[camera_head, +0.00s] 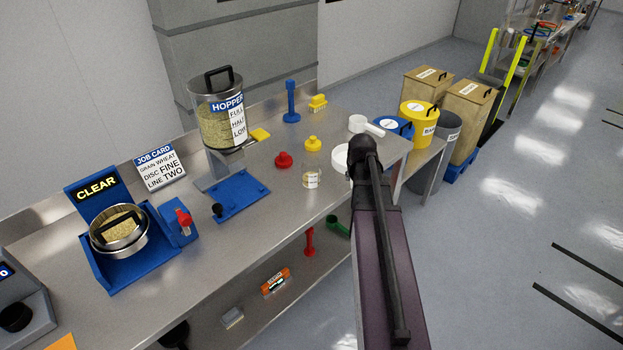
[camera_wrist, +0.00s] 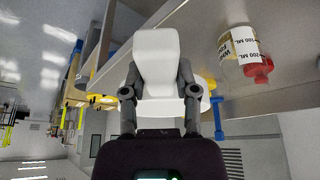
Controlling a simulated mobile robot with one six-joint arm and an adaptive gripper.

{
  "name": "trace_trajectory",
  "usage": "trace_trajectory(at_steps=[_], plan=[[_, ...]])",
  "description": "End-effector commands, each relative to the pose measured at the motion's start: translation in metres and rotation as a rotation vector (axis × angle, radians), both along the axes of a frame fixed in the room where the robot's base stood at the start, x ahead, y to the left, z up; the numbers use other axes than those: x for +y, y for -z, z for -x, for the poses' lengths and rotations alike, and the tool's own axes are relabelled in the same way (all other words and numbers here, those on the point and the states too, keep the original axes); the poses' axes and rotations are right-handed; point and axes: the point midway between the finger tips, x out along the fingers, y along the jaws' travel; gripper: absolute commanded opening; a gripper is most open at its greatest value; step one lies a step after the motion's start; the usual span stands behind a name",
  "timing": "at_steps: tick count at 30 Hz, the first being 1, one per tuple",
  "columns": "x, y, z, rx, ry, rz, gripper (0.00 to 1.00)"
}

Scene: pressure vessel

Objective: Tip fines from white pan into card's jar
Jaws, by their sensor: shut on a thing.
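My gripper (camera_wrist: 160,66) is shut on a white piece, seemingly the handle of the white pan (camera_wrist: 157,50). A pale rounded edge shows behind the fingers. In the head view, my dark gripper (camera_head: 363,152) is at the right end of the bench, and the white pan (camera_head: 341,159) shows at its left, partly hidden by it. A small clear labelled jar (camera_head: 311,180) stands on the bench left of the pan. I cannot see into the pan. The job card (camera_head: 160,168) reads grain wheat, disc fine, line two.
A white scoop (camera_head: 358,123) lies behind my gripper. The hopper (camera_head: 216,115) stands further left, over a blue base (camera_head: 240,198). Steel sieves (camera_head: 120,230) sit in the blue "CLEAR" stand. The bench's front edge is near.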

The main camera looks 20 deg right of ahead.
Motion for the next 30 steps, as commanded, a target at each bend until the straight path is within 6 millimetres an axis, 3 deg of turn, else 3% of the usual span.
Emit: trace_trajectory(at_steps=[10,21,30], plan=[[0.0,-0.003,0.0,0.0,-0.001,0.0,0.0],[0.001,-0.027,0.0,0.001,-0.001,0.001,0.0],[0.001,-0.031,0.0,0.001,-0.001,0.001,0.0]])
